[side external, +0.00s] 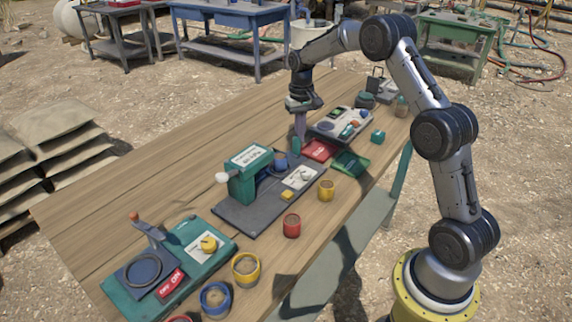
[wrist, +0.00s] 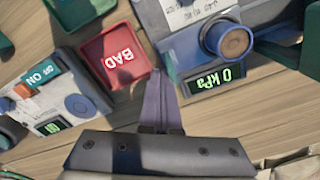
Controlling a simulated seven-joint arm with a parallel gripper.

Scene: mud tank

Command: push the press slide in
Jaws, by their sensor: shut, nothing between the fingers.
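The press is a green block (side external: 250,182) with a white knob (side external: 222,178) on its left side, on a dark base plate (side external: 238,218) in the side view. A blue cup with brown contents (side external: 281,161) sits against its right side. The wrist view shows the cup (wrist: 233,40) and a display reading 0 kPa (wrist: 213,80). I cannot make out the slide separately from the knob. My gripper (side external: 299,138) points down, shut and empty, behind and right of the press. Its fingers (wrist: 159,85) show between the press and the red BAD tray (wrist: 120,55).
Beyond the press are the red tray (side external: 319,150), a green tray (side external: 350,163) and a grey switch panel (side external: 340,124). A teal lever unit (side external: 168,268) is at left. Bare wood lies behind the press.

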